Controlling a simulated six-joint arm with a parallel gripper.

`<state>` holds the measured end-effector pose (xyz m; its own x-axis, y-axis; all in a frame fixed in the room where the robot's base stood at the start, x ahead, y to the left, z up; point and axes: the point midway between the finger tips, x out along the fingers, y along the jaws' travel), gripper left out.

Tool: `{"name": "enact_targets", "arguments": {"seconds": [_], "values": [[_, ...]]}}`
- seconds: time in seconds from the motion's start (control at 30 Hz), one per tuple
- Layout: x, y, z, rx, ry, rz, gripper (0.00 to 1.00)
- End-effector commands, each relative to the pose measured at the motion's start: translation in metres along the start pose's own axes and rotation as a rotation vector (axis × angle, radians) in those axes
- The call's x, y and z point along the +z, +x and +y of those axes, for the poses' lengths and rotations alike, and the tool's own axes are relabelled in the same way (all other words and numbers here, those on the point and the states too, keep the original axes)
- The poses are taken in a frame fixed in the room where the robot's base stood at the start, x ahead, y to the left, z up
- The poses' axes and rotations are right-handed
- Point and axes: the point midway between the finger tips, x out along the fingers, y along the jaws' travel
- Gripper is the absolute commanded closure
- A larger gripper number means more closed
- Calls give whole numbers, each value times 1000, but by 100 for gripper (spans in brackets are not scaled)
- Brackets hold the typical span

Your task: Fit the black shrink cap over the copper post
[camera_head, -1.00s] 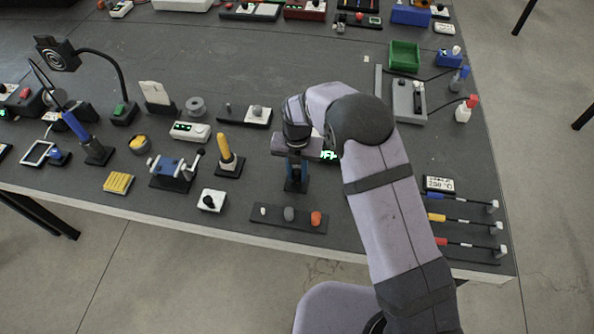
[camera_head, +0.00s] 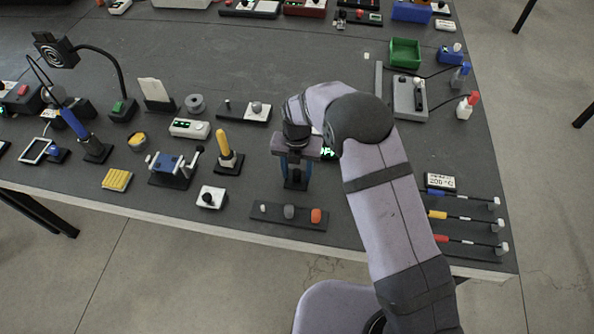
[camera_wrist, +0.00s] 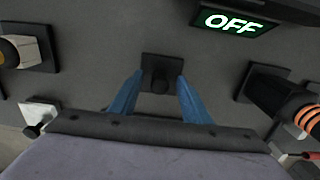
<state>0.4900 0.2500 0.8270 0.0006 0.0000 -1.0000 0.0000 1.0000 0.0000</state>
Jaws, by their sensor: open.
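A black upright piece (camera_wrist: 160,83) stands on a dark square base (camera_wrist: 174,65) in the wrist view, between my blue fingers. It looks like the black cap on the post; no copper shows. The base (camera_head: 295,184) also shows below my gripper in the head view. My gripper (camera_wrist: 160,76) is open, one finger on each side of the black piece, with gaps beside it. In the head view my gripper (camera_head: 295,173) points down over the base, and its fingers hide most of the post.
A dark strip (camera_head: 265,217) with white, grey and orange pieces lies in front. A yellow-handled tool (camera_head: 222,142) on a stand is to the left. A display reading OFF (camera_wrist: 235,22) is close by. Colour-marked rods (camera_head: 465,219) lie at the right.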

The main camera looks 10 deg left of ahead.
Motion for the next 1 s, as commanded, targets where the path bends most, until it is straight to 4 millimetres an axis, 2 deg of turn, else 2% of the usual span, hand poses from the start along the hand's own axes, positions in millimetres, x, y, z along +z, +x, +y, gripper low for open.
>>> {"name": "enact_targets", "arguments": {"seconds": [0.23, 0.63, 1.0], "values": [[1, -15, 0, 2, 0, -3, 57], [1, -65, 0, 1, 0, -2, 57], [0, -73, 0, 0, 0, 0, 57]]}}
